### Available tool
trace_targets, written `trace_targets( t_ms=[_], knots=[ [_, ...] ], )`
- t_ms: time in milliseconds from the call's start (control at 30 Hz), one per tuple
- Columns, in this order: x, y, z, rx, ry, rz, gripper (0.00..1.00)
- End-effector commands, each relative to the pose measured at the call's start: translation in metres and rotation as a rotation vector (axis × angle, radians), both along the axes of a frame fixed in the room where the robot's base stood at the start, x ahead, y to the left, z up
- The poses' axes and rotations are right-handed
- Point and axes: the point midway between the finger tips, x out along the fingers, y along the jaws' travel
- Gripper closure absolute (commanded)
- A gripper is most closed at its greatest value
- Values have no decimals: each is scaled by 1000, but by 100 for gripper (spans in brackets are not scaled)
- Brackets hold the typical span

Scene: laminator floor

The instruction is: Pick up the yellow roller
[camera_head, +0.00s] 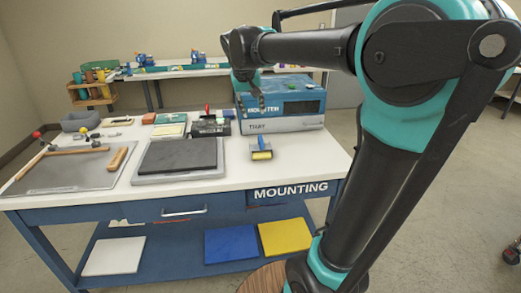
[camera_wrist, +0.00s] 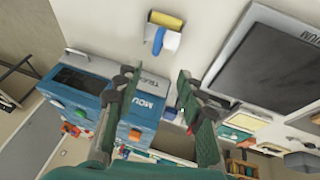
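The yellow roller (camera_head: 262,155) lies on the white table of the mounting station, with its blue handle pointing away toward the back. It also shows in the wrist view, where the yellow roller (camera_wrist: 166,19) is near the top, with its blue handle below it. My gripper (camera_head: 250,104) hangs above the table, behind and above the roller, in front of the blue-and-white box. In the wrist view my gripper (camera_wrist: 155,76) has its two fingers wide apart with nothing between them. The roller is beyond the fingertips, apart from them.
The blue-and-white box (camera_head: 284,122) stands close behind the roller. A dark slab (camera_head: 180,155) on a grey board lies to its left. Small items and a grey bin (camera_head: 81,120) are farther left. Bare table surrounds the roller, especially at its right and front.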

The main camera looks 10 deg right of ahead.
Motion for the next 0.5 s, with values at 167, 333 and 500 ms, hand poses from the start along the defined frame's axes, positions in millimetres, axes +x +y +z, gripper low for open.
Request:
trace_targets(
  t_ms=[167,333,500],
  knots=[
    [11,-6,-23,1,-1,-4,61],
    [24,-12,-55,1,-1,-3,61],
    [36,-19,-84,1,0,-2,61]
  ],
)
